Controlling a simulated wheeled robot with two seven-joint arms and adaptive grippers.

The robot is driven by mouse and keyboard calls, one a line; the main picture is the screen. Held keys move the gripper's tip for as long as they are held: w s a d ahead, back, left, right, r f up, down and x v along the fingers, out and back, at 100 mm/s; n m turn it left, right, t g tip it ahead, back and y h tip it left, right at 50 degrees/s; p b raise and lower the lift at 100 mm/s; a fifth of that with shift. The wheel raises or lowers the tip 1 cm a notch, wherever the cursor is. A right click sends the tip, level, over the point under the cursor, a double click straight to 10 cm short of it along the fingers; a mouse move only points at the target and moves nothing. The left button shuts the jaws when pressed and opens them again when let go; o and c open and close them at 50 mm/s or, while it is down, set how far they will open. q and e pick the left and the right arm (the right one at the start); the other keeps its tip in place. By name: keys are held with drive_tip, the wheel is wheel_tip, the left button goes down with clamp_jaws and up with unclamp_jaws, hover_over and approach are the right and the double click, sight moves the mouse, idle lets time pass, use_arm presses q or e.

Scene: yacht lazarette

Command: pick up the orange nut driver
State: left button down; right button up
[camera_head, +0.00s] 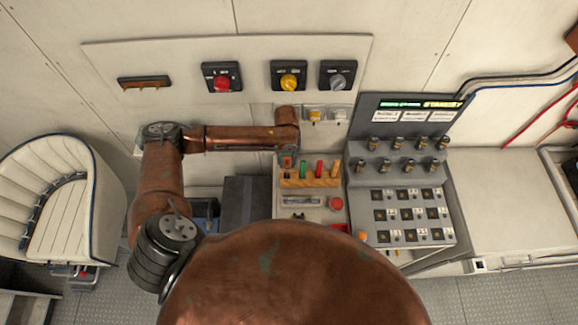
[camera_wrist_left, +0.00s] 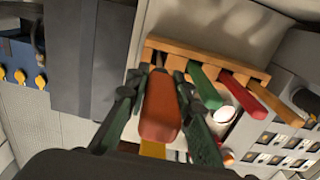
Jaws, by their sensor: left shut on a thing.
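The orange nut driver has an orange handle that shows large in the left wrist view (camera_wrist_left: 161,108). My left gripper (camera_wrist_left: 158,100) is shut around this handle, with one dark finger on each side. In the head view, my left gripper (camera_head: 287,157) is at the left end of the wooden tool rack (camera_head: 310,183). The rack also shows in the wrist view (camera_wrist_left: 165,46). The driver's shaft is hidden, so I cannot tell whether it is still seated in the rack. My right gripper is not in view.
Green (camera_head: 302,168), red (camera_head: 319,168) and yellow-orange (camera_head: 335,168) handles stand in the rack, close to the right of my left gripper. A grey button console (camera_head: 402,170) stands at the right. A wall panel with knobs (camera_head: 180,58) is behind.

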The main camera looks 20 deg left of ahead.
use_arm(q)
drive_tip(key=r+b, duration=0.1)
drive_tip(key=r, duration=1.1)
drive_tip(key=shift+s+a+b, duration=0.2)
drive_tip(key=shift+b, duration=0.2)
drive_tip(key=s+a+b, duration=0.3)
drive_tip(key=s+a, duration=0.8)
drive_tip(key=s, duration=0.2)
drive_tip(key=shift+a, duration=0.3)
drive_tip(key=c, duration=2.2)
unclamp_jaws()
clamp_jaws()
